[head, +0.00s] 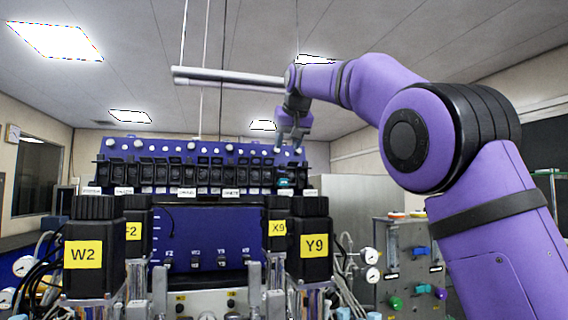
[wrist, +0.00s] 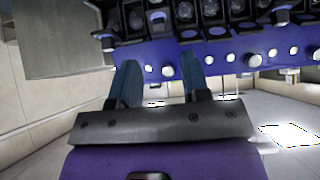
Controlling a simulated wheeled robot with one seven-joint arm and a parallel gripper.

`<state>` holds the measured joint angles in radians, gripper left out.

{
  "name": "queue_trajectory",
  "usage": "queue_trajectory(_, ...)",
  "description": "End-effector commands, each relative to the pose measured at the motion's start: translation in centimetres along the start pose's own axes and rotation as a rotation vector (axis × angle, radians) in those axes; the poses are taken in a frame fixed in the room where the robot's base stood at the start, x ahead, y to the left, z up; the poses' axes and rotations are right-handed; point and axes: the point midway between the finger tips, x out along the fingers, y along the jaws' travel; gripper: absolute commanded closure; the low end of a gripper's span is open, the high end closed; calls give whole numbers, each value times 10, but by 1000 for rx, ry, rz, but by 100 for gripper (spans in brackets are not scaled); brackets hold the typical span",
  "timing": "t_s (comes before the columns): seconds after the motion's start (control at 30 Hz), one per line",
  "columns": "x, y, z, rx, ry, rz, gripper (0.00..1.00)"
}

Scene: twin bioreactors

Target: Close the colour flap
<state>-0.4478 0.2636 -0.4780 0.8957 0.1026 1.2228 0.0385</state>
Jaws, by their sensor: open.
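A row of black pump heads with flaps (head: 200,174) runs along the top of the blue bioreactor cabinet (head: 205,230). A small teal piece (head: 285,183) shows near the right end of this row; it may belong to the colour flap, but it is too small to tell whether it stands open. My gripper (head: 290,146) is above the right end of the row, pointing down, open and empty. In the wrist view, my gripper's two blue fingers (wrist: 159,70) are apart, with the blue panel and its white knobs beyond them. Black pump heads (wrist: 210,12) show at the top.
Black-capped units labelled W2 (head: 83,253) and Y9 (head: 314,245) stand in front of the cabinet. A grey panel with coloured knobs (head: 410,265) is at the right. Thin vertical lines (head: 203,80) hang above the row. Free air surrounds my gripper.

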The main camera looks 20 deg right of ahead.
Motion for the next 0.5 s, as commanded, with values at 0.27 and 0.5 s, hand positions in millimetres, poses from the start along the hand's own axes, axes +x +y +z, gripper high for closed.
queue_trajectory(0.27, 49, 1, 0, 0, -1, 1, 57)
queue_trajectory(0.5, 71, 1, 0, 1, 0, 1, 57)
